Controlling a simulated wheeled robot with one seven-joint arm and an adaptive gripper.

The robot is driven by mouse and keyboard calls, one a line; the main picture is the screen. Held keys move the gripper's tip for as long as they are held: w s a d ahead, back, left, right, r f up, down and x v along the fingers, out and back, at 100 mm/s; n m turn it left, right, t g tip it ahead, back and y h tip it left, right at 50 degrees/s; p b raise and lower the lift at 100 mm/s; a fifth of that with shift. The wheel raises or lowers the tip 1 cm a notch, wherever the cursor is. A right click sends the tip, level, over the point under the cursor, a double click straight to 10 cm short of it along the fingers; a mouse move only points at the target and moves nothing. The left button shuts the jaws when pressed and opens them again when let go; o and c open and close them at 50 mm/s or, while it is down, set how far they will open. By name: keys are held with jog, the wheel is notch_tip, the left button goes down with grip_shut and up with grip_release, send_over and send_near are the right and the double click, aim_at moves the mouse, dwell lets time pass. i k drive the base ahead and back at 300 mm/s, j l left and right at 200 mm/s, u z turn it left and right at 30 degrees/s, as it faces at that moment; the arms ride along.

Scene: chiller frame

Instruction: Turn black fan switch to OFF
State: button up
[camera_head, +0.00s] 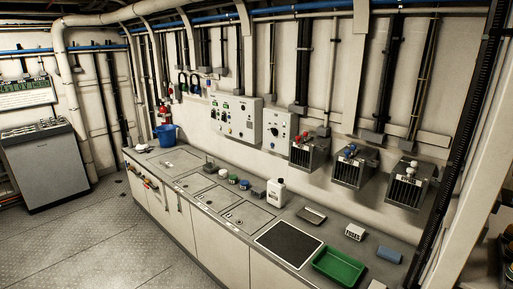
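A small black round knob (275,131), which looks like the black fan switch, sits on a light grey control box (282,146) on the wall behind the counter. Its pointer and any OFF label are too small to read. A wider control box (240,132) with several small green and dark buttons is mounted just to its left. My gripper is not in view, so nothing shows touching the knob.
Below the boxes runs a long counter (222,244). A white bottle (276,193), small jars, a black mat (287,244) and a green tray (339,267) stand on it. Dark vented units (353,168) hang right of the boxes. The floor (85,245) at left is clear.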

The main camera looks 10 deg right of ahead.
aim_at(275, 131)
jog(key=i+j, duration=0.15)
jog(key=i, duration=0.2)
jog(key=i+j+z, duration=0.1)
jog(key=i, duration=0.3)
jog(key=i+j, duration=0.2)
jog(key=i, duration=0.15)
jog(key=i+j, duration=1.35)
jog(key=i+j+u, duration=0.05)
jog(key=i, duration=0.05)
